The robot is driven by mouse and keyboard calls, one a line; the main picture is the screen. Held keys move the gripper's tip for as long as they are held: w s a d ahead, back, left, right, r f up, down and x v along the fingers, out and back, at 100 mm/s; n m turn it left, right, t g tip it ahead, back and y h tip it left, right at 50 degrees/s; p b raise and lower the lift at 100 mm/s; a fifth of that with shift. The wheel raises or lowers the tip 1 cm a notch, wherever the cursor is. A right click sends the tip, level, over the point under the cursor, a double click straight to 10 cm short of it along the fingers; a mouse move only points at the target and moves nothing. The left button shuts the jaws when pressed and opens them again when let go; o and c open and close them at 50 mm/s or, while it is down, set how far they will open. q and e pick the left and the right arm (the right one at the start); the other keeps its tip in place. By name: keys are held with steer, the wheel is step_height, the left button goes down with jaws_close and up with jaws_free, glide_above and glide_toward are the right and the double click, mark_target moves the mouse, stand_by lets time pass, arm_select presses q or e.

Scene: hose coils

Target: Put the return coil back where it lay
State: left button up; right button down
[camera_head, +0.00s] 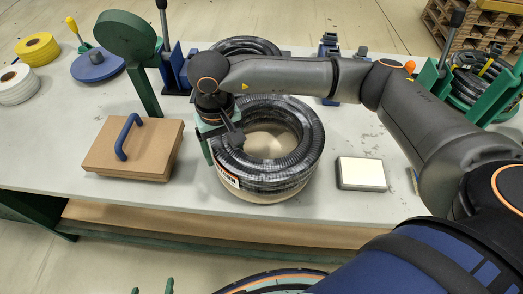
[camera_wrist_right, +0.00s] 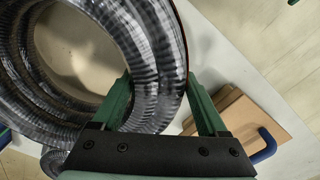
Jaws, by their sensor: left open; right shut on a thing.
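A black ribbed hose coil (camera_head: 300,150) lies flat at the middle of the table, on or just over a round beige base (camera_head: 270,196). It carries a white and red label on its front left side. No text confirms that it is the return coil. My right gripper (camera_head: 222,150) is shut on its left side, and the wrist view shows the coil's wall (camera_wrist_right: 150,55) between the green fingers. I cannot tell whether the coil touches the base. The green fingertips of my left gripper (camera_head: 154,288) show at the bottom edge, apart and empty.
Another black coil (camera_head: 240,44) lies behind, partly hidden by my right arm. A brown box with a blue handle (camera_head: 160,158) stands left, a pale block (camera_head: 362,173) right. A green stand (camera_head: 140,75) rises behind the box. Dark coils (camera_head: 468,82) sit in a green rack at right.

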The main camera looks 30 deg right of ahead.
steer(key=shift+r+p, duration=0.7)
steer(key=shift+r, duration=1.6)
steer(key=shift+c, duration=2.2)
jaws_free()
jaws_close()
